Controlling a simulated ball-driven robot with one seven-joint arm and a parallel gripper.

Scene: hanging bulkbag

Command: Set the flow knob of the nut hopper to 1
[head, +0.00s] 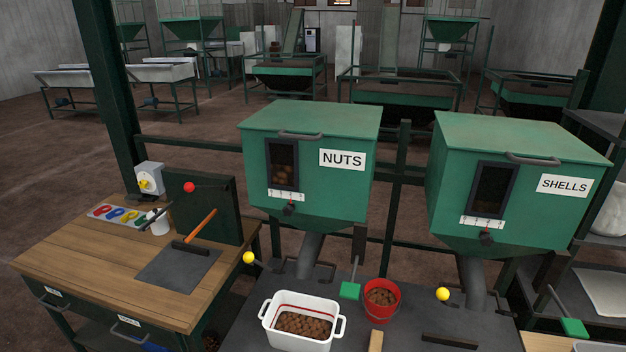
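The nut hopper (350,190) is a green box with a lid and a white NUTS label, in the middle of the head view. Its window shows brown nuts inside. Its flow knob (289,210) is a small dark knob on the front, below the window. A white scale plate (286,196) sits just above the knob, with marks too small to read. A small red mark shows near the knob's top; I cannot tell which number it points to. My gripper is not in view.
The shells hopper (520,205) stands to the right with a similar dark knob (486,238). Below the hoppers, a dark counter holds a white tub (272,335) and a red bucket (366,309), both with brown contents. Yellow-ball levers (249,257) stick out nearby. A wooden bench (110,260) stands left.

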